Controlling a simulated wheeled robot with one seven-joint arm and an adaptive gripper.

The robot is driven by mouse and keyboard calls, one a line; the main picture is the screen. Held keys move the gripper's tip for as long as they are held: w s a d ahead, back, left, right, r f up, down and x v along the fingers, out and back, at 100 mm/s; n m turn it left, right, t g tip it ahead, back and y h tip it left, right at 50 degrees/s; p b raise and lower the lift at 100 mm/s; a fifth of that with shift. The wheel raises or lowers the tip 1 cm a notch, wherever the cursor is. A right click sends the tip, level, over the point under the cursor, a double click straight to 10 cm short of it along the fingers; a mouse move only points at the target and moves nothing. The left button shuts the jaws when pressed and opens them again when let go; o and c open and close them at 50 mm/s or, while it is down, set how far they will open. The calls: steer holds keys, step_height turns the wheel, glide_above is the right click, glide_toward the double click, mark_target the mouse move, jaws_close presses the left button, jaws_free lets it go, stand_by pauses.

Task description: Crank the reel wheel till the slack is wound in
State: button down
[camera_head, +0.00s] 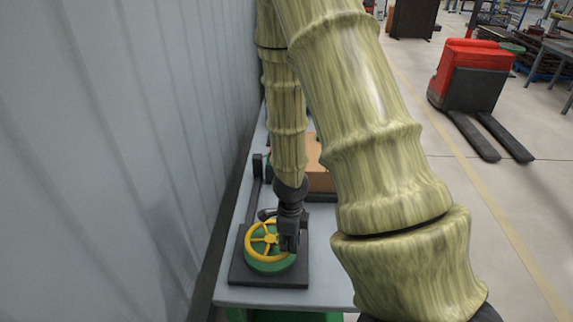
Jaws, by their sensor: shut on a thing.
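The reel wheel (252,253) is a yellow spoked wheel on top of a round green body (269,267). It sits on a dark square base plate (272,281) near the front end of a grey table. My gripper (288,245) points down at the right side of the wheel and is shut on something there. The fingers hide the part they hold, which looks to be at the wheel's rim. A short dark part (266,214) shows at the far side of the wheel. No line or slack can be made out.
A grey wall (120,150) runs close along the table's left side. A brown box (319,178) stands on the table (328,270) behind the reel, partly hidden by my arm. A red pallet truck (473,75) stands on the open floor at right.

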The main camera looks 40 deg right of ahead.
stand_by(0.4)
steer(key=c, duration=1.3)
jaws_free()
steer(key=shift+c, duration=0.2)
steer(key=shift+d+r, duration=0.1)
steer(key=shift+r, duration=0.05)
step_height(320, 180, up, 12)
